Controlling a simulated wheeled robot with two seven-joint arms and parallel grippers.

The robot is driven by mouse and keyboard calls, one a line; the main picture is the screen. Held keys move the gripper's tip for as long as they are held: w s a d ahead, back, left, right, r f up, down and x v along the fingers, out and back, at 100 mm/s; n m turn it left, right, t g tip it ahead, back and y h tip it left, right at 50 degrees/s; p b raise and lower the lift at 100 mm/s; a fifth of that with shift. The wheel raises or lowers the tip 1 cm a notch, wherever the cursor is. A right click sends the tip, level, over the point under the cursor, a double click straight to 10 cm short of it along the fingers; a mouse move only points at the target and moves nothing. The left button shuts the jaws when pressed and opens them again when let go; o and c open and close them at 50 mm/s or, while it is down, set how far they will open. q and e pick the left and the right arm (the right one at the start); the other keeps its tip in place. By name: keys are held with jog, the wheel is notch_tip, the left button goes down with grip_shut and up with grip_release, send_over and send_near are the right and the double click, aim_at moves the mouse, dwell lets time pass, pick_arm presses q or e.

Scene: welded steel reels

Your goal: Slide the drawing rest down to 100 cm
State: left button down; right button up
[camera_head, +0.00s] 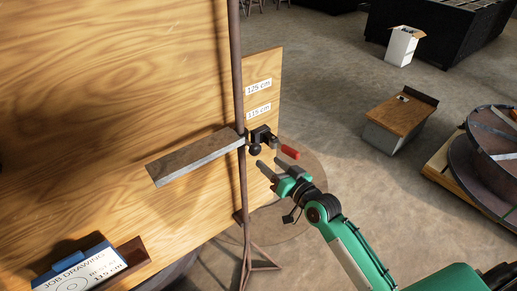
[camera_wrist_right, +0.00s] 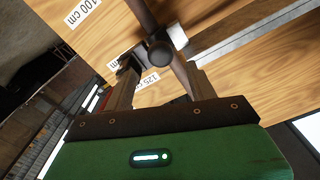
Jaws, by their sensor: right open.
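The drawing rest (camera_head: 195,158), a flat grey-brown shelf, sticks out left from an upright brown pole (camera_head: 238,80). Its black clamp (camera_head: 262,136) grips the pole and has a round knob and a red handle (camera_head: 290,152). In the head view the clamp appears just below the 115 cm label (camera_head: 258,111); its exact height is unclear. My right gripper (camera_head: 270,166) is open just below the clamp. In the right wrist view the dark knob (camera_wrist_right: 160,53) shows between its fingers; contact is unclear. That view also shows a 100 cm label (camera_wrist_right: 83,12). My left gripper is out of view.
A large wooden board (camera_head: 110,70) stands behind the pole. A job drawing (camera_head: 80,276) at lower left appears to read 115 cm. The pole's tripod foot (camera_head: 250,258) is on the floor.

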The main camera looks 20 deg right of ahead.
aim_at(258, 152)
jog(key=p+x, duration=0.1)
jog(key=x, duration=0.5)
jog(key=shift+w+p, duration=0.25)
jog(key=shift+p, duration=0.05)
